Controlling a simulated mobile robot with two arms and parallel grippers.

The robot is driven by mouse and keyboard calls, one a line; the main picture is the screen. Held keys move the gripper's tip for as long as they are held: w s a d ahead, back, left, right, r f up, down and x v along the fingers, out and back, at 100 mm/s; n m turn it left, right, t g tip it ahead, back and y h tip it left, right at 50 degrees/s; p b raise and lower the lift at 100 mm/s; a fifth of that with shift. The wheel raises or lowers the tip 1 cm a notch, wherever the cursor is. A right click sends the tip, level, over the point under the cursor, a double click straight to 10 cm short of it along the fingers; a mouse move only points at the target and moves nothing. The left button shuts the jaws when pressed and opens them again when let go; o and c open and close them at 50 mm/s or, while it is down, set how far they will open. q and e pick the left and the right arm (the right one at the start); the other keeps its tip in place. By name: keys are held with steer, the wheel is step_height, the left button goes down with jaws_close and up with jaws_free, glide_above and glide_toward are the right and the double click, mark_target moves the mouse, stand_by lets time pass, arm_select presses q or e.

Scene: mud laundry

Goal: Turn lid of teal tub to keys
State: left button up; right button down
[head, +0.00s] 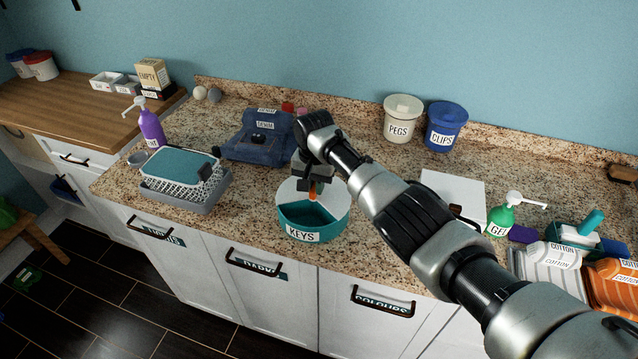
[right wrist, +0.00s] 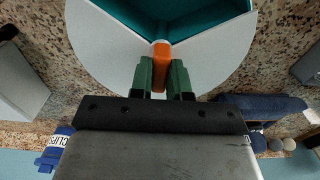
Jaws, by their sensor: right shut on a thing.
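The teal tub (head: 308,226) stands on the granite counter with a KEYS label on its front wall. Its round white lid (head: 336,203) has a wedge-shaped opening. In the head view the opening faces the front, above the KEYS label, and shows the teal inside. An orange knob (right wrist: 161,54) stands at the lid's middle. My right gripper (head: 313,184) is above the tub, shut on the orange knob; its green fingers (right wrist: 160,78) flank the knob in the right wrist view. Labels on the tub's other sides are hidden. My left gripper is not in view.
Folded denim (head: 255,145) lies left behind the tub. A grey basket (head: 185,195) stands further left. PEGS (head: 402,118) and CLIPS (head: 446,126) buckets stand at the back wall. A white box (head: 455,190), green GEL bottle (head: 500,216) and cotton stacks (head: 550,262) are right.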

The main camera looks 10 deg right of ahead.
stand_by(0.4)
steer(key=c, duration=1.1)
jaws_free()
steer(key=shift+r, duration=0.1)
step_height(320, 180, up, 11)
steer(key=shift+f+b, duration=0.15)
steer(key=shift+b, duration=0.65)
steer(key=shift+f, duration=0.1)
